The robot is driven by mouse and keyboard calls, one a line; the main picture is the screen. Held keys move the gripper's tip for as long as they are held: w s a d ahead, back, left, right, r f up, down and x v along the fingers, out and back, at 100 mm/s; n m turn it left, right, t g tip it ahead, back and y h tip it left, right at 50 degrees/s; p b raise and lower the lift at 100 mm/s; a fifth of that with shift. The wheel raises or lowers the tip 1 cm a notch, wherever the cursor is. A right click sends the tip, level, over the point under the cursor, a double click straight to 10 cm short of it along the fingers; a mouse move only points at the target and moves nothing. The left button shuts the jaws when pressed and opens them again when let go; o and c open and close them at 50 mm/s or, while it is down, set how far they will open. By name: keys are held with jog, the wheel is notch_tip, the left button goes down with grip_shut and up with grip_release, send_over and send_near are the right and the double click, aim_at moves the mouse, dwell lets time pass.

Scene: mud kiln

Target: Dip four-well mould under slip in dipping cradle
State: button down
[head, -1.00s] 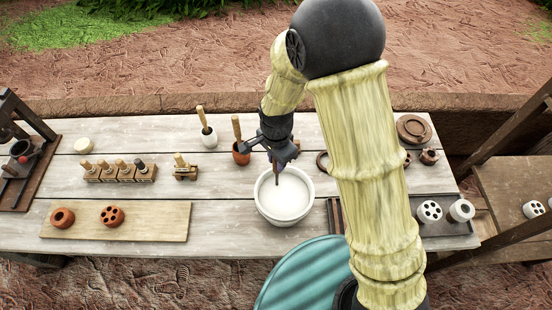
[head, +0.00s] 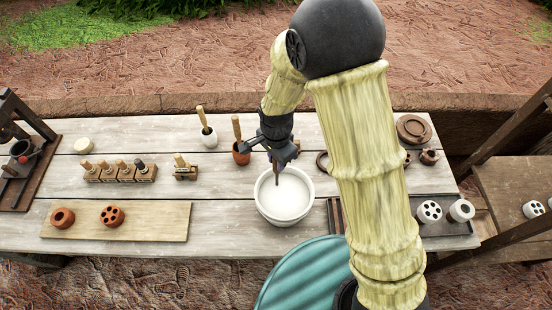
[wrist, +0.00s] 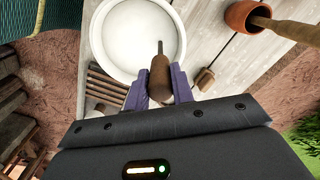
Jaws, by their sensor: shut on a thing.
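My gripper (head: 278,157) is shut on a brown wooden handle (wrist: 159,78), which I take to be the dipping cradle's. A thin dark rod runs from it into the white bowl of slip (head: 264,209). In the wrist view the handle sits between the two purple fingers (wrist: 160,88), over the rim of the bowl (wrist: 97,38). The cradle's lower end and anything in it are hidden under the opaque white slip. No four-well mould shows in the gripper. A reddish several-holed piece (head: 111,215) lies on the pale board at left; I cannot tell its well count.
A one-holed reddish piece (head: 62,217) shares the pale board (head: 160,222). White holed pieces (head: 430,211) stand on a dark rack at right.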

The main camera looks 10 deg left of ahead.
jog(key=shift+r+p, duration=3.75)
jog(key=shift+r, duration=0.95)
notch_tip(320, 180, up, 3)
jog(key=p, duration=0.2)
jog(key=shift+p, duration=0.3)
jog(key=shift+w, duration=0.1)
